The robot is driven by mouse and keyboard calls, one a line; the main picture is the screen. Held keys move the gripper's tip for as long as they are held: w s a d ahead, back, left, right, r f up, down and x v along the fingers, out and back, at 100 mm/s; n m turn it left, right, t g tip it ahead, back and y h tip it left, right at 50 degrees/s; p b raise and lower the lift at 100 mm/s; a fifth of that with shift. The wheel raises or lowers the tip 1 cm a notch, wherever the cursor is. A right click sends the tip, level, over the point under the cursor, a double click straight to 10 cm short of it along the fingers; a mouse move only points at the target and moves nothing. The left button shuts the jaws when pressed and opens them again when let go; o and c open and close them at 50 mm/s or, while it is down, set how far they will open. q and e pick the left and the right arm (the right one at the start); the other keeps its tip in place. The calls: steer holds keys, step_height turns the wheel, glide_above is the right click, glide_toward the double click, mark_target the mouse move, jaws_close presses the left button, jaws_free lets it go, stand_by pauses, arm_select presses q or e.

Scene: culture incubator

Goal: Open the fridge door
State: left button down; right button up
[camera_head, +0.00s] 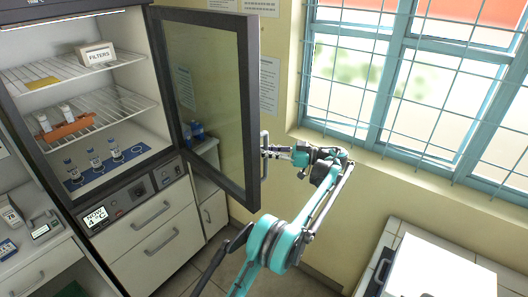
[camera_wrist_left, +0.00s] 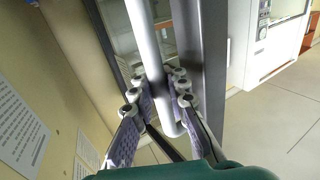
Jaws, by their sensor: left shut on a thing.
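The fridge door (camera_head: 208,90), a dark-framed glass panel, stands wide open, swung out to the right of the fridge body (camera_head: 120,195). Its silver handle (camera_head: 264,140) is on the far side of the door's free edge. My left gripper (camera_head: 270,152) is at the handle, its teal arm reaching up from the bottom. In the left wrist view the handle bar (camera_wrist_left: 145,40) runs between the two fingers (camera_wrist_left: 163,95), which are shut on it. The dark door frame (camera_wrist_left: 197,50) is just to the right. My right gripper is not in view.
Inside the fridge are wire shelves (camera_head: 128,103), a FILTERS box (camera_head: 96,54), an orange rack (camera_head: 66,128) and several vials. A yellow wall and barred window (camera_head: 410,90) stand right of the door. A white box (camera_head: 440,270) sits at lower right.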

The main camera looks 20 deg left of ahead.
arm_select(q)
steer(key=shift+d, duration=0.15)
steer(key=c, duration=1.7)
jaws_free()
steer(key=shift+c, duration=0.2)
steer(key=shift+o, duration=1.2)
steer(key=shift+d, duration=0.2)
steer(key=shift+a, duration=0.2)
